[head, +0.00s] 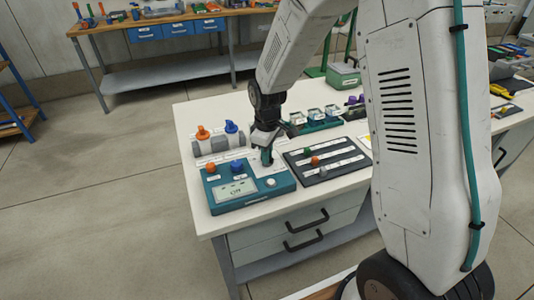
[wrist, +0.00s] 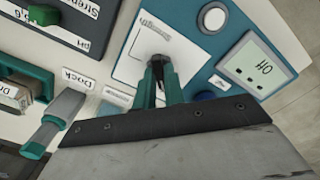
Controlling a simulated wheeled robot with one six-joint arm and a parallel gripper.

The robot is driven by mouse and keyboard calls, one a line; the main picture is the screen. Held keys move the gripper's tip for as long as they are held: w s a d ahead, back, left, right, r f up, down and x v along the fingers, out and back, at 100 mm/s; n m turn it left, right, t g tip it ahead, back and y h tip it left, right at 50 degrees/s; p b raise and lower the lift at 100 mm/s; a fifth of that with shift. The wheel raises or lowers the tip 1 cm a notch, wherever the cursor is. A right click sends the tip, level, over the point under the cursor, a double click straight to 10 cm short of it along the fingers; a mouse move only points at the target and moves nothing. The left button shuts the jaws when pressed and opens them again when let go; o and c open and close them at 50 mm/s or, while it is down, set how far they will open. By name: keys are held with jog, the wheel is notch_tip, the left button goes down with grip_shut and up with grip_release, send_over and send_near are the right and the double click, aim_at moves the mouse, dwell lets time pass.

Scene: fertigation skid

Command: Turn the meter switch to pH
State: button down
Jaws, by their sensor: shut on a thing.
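The teal meter box (head: 228,202) sits at the front left of the white bench. It has a small display (head: 236,190), a white round button (head: 271,182) and a blue knob (head: 237,167). My gripper (head: 267,158) points down at the white panel (head: 274,170) on its right. In the wrist view its teal fingers (wrist: 161,80) are shut around a small dark piece, seemingly the meter switch, mostly hidden between them. A label above the fingertips seems to read "Strength". The display also shows in the wrist view (wrist: 258,66), upside down, apparently "Off".
A dark tray (head: 328,163) with coloured knobs stands right of the meter. A grey-and-teal piece (wrist: 56,122) lies near a "Dock" label. The bench's front left edge is close.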

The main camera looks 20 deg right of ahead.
jog(key=shift+m, duration=0.3)
jog(key=m, duration=0.5)
jog(key=shift+m, duration=0.3)
jog(key=m, duration=0.5)
jog(key=shift+m, duration=0.3)
jog(key=c, duration=1.5)
grip_release()
